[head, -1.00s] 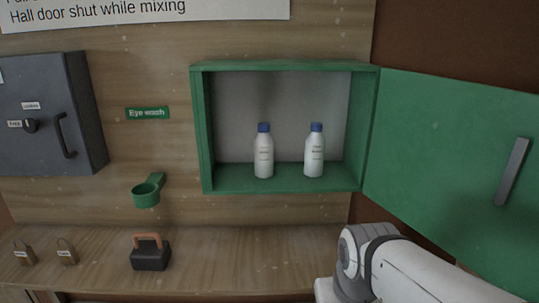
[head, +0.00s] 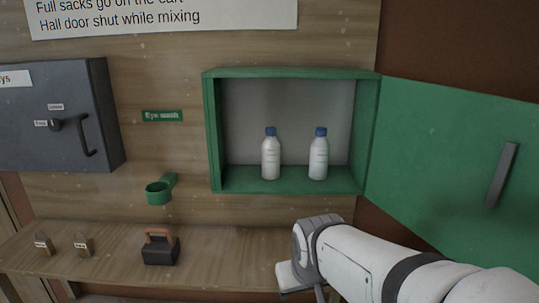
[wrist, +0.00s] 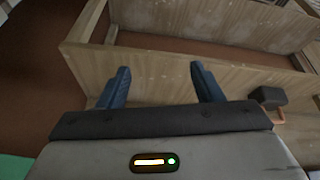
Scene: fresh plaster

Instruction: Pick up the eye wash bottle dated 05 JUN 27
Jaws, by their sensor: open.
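Two white eye wash bottles with blue caps stand upright in the open green cabinet, a left bottle (head: 270,158) and a right bottle (head: 318,158). Their labels are too small to read, so I cannot tell which is dated 05 JUN 27. The green cabinet (head: 212,135) has its door (head: 440,150) swung open to the right. My gripper (wrist: 160,80) is open and empty in the wrist view, its two blue fingers spread apart over the bench area. In the head view my arm is below the cabinet, at the lower right, apart from the bottles.
A wooden bench (head: 215,255) runs below, with a black block with a copper handle (head: 160,250) and two small tagged padlocks (head: 84,246). A green ring holder (head: 160,190) sits on the wall under the Eye wash sign (head: 162,116). A grey key box (head: 60,120) hangs at left.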

